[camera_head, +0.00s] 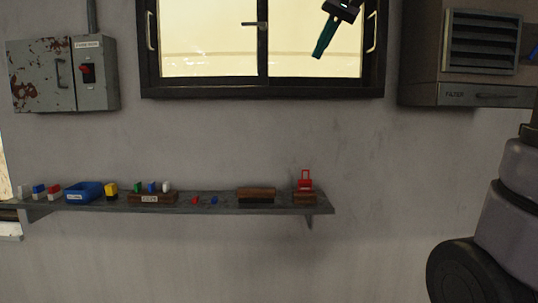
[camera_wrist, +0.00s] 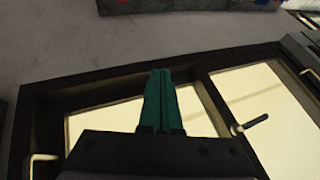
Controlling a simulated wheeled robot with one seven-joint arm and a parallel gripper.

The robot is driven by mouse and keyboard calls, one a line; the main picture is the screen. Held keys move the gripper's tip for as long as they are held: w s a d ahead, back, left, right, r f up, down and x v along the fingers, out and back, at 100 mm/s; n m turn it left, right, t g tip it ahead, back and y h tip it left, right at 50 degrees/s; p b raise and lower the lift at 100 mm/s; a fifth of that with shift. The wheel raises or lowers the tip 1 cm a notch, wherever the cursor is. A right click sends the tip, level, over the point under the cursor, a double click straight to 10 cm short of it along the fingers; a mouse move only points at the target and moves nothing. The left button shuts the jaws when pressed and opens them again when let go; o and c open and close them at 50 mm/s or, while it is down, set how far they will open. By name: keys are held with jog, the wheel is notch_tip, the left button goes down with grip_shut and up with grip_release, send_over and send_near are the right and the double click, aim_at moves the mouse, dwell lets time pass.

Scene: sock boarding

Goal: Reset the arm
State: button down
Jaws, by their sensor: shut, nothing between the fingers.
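My gripper (camera_head: 320,50) is at the top of the head view, in front of the right pane of the window (camera_head: 210,45). Its green fingers point down and slightly left. In the wrist view my gripper (camera_wrist: 161,75) has its two green fingers side by side and touching. It is shut and empty. The window frame and lit panes lie behind it in both views, with a handle (camera_wrist: 250,125) to the right of the fingers in the wrist view.
A wall shelf (camera_head: 225,207) holds a blue bin (camera_head: 84,192), small coloured blocks, brown blocks (camera_head: 256,194) and a red frame-shaped item (camera_head: 306,180). A rusty electrical box (camera_head: 45,75) hangs left, a filter unit (camera_head: 480,55) right. The wall between window and shelf is clear.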

jog(key=s+d+f+m, duration=0.1)
jog(key=s+d+f, duration=0.2)
jog(key=s+f, duration=0.2)
jog(key=s+d+f+m+t+h, duration=0.1)
jog(key=s+d+f, duration=0.3)
jog(key=f, duration=0.5)
jog(key=s+d+f+m+h, duration=0.1)
jog(key=s+d+f, duration=0.3)
jog(key=s+f, duration=0.3)
jog(key=shift+s+d+f+m+t, duration=0.2)
jog(key=shift+s+m+t, duration=0.15)
jog(key=shift+s, duration=0.2)
